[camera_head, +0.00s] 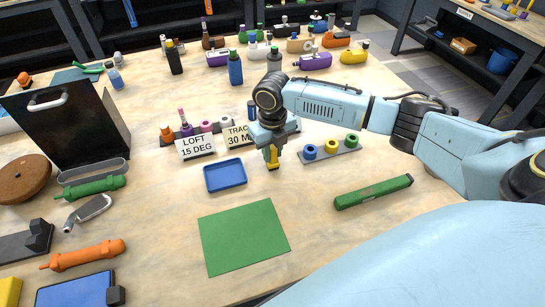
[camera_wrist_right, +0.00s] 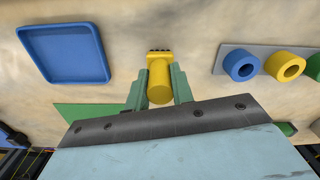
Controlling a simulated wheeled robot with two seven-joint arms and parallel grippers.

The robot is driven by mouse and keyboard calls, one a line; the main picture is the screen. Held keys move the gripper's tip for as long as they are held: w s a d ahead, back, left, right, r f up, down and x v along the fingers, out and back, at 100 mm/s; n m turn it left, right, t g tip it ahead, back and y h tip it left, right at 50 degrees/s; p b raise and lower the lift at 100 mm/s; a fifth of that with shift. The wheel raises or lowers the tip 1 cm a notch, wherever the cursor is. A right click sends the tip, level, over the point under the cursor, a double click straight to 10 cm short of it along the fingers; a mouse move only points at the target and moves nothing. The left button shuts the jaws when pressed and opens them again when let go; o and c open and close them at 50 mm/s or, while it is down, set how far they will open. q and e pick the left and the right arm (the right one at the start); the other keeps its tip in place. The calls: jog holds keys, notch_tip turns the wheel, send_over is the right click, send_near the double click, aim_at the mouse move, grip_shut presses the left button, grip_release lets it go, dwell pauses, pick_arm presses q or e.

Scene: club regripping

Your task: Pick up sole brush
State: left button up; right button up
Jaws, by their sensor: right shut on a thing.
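The yellow sole brush (camera_head: 273,163) is between the fingers of my right gripper (camera_head: 271,151), near the middle of the table. In the right wrist view, the brush (camera_wrist_right: 160,78) has a round yellow body and small dark tufts at its far end. The green fingers of the gripper (camera_wrist_right: 158,88) close on it from both sides. The brush points down toward the table; I cannot tell whether its end touches the top. My left gripper is in neither view.
A blue tray (camera_head: 225,176) lies left of the brush. A grey holder with colored rings (camera_head: 331,150) stands to its right. Bottles and club heads crowd the back.

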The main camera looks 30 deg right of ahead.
notch_tip(320, 180, up, 10)
jog(key=shift+r+p, duration=0.1)
jog(key=shift+p, duration=0.2)
jog(key=s+a+r+m+b, duration=0.1)
jog(key=a+m, duration=0.3)
jog(key=m, duration=1.4)
jog(key=s+a+r+m+b, duration=0.1)
jog(key=s+a+m, duration=0.3)
jog(key=m, duration=1.3)
jog(key=shift+a+r+m, duration=0.25)
jog(key=shift+a+m, duration=0.15)
jog(key=shift+a, duration=0.05)
jog(key=shift+a, duration=0.1)
